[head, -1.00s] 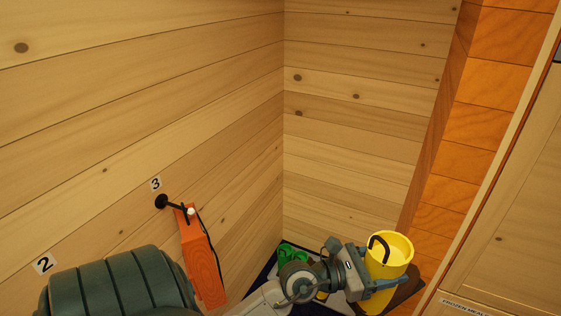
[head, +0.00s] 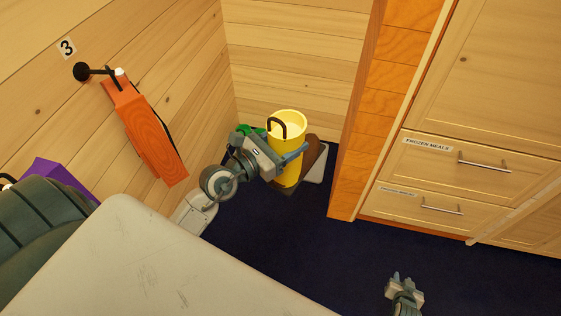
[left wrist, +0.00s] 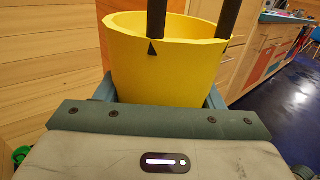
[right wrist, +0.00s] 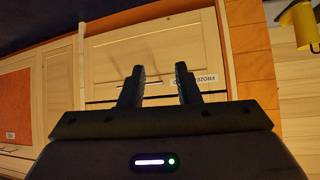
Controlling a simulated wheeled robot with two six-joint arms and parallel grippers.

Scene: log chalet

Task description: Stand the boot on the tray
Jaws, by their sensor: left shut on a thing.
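The yellow boot (head: 287,128), with a dark loop at its open top, is roughly upright in the corner in the head view. My left gripper (head: 286,163) is shut on its shaft; the left wrist view shows the yellow shaft (left wrist: 165,75) between the fingers. The tray (head: 321,172) is a pale grey surface on the floor, partly hidden behind and below the boot. I cannot tell whether the boot's sole touches it. My right gripper (head: 405,284) is low at the lower right; the right wrist view shows its fingers (right wrist: 160,82) apart and empty.
A green item (head: 246,130) and a brown item (head: 313,151) sit beside the boot. An orange object (head: 145,130) hangs from a wall peg on the left. An orange wood post (head: 375,120) and drawers (head: 475,165) stand right. The dark floor (head: 290,245) is clear.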

